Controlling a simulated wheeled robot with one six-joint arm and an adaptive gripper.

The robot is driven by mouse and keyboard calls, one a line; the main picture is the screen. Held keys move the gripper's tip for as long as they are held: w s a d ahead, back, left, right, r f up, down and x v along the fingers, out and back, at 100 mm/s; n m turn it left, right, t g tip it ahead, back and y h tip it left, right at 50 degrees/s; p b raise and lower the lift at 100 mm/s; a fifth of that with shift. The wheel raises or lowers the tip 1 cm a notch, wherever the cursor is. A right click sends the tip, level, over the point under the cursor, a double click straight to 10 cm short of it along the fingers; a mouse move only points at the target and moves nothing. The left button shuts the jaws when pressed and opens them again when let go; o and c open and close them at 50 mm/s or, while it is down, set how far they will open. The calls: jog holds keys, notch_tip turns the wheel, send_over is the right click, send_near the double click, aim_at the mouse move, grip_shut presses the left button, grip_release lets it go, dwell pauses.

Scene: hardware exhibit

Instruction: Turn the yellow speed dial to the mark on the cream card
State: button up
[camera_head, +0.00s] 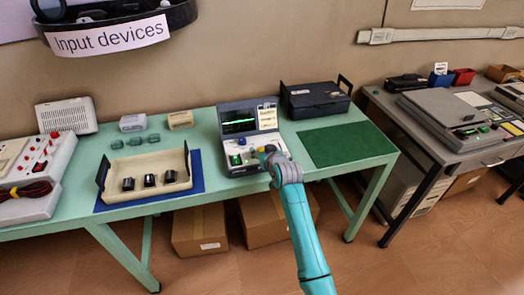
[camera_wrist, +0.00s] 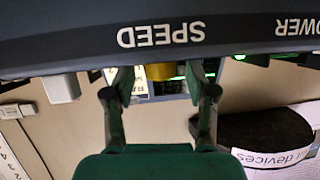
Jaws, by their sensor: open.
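The grey device (camera_head: 238,164) stands on the green table, with a raised screen (camera_head: 238,127) showing a green trace. The cream card (camera_head: 267,117) is fixed beside the screen; its writing is too small to read. My gripper (camera_head: 268,151) is at the right part of the device's front panel and hides much of it. In the wrist view, which is upside down, my open gripper (camera_wrist: 159,78) has its fingers on either side of the yellow speed dial (camera_wrist: 160,72), below the word SPEED. Only part of the dial shows; I cannot tell whether the fingers touch it or where it points.
A cream tray (camera_head: 148,198) with black knobs lies left on a blue mat. A green mat (camera_head: 345,144) and a black case (camera_head: 314,100) are to the right. A green button (camera_head: 235,160) sits left on the panel. Another grey table stands further right.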

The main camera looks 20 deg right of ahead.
grip_shut()
jog(key=shift+n+y, duration=0.3)
jog(key=shift+y, duration=0.2)
jog(key=shift+d+n+g+y, duration=0.15)
jog(key=shift+n+g+y, duration=0.15)
jog(key=shift+n+y, duration=0.55)
jog(key=shift+w+n+g+y, duration=0.15)
jog(key=shift+n+g+y, duration=0.85)
jog(key=shift+n+y, duration=0.85)
jog(key=shift+f, duration=0.1)
